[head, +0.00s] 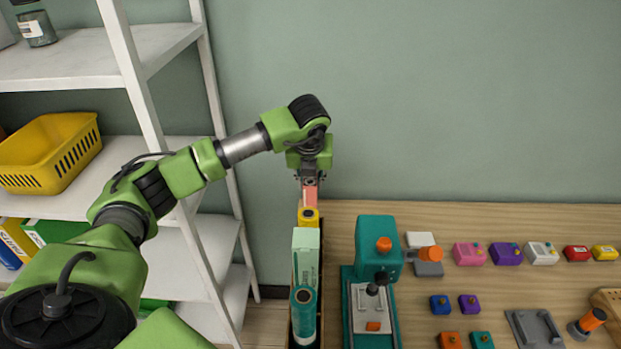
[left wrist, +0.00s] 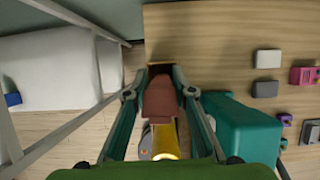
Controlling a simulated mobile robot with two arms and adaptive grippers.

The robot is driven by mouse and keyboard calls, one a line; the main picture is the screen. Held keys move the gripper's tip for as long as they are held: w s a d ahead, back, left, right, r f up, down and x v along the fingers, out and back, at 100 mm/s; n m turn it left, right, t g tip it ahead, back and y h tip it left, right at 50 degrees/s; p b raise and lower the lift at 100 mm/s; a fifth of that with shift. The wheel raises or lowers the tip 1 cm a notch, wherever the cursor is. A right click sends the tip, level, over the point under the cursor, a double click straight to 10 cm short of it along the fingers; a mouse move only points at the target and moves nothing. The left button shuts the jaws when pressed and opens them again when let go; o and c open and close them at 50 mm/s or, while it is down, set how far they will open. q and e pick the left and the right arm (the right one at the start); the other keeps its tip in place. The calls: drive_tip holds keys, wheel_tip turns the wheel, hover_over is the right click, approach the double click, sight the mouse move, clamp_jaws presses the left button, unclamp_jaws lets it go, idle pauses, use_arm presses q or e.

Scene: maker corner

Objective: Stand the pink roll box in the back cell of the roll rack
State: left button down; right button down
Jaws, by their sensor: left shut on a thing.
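The pink roll box (head: 310,193) is held upright at the back end of the roll rack (head: 321,262). My left gripper (head: 309,179) is shut on it from above. In the left wrist view the box (left wrist: 160,98) shows reddish brown between the two fingers, in line with the rack's far end. Its lower end is hidden, so I cannot tell whether it touches the rack floor. In front of it the rack holds a yellow roll (head: 308,217), a pale green box (head: 306,255) and a teal roll (head: 303,310). My right gripper is not in view.
A teal press (head: 376,250) stands close to the right of the rack. Several small coloured blocks lie farther right on the wooden table (head: 450,217). A white shelf (head: 195,250) with a yellow basket (head: 50,153) stands at left. The wall is behind.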

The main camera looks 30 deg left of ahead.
use_arm(q)
drive_tip(key=c, duration=1.7)
unclamp_jaws()
drive_tip(key=shift+r, duration=0.1)
drive_tip(key=shift+s+d+r+b, duration=0.1)
drive_tip(key=shift+r+b, duration=0.15)
drive_tip(key=shift+b, duration=0.05)
drive_tip(key=b+v, duration=0.3)
drive_tip(key=v, duration=0.8)
drive_tip(key=shift+d+r, duration=0.1)
drive_tip(key=shift+r, duration=0.05)
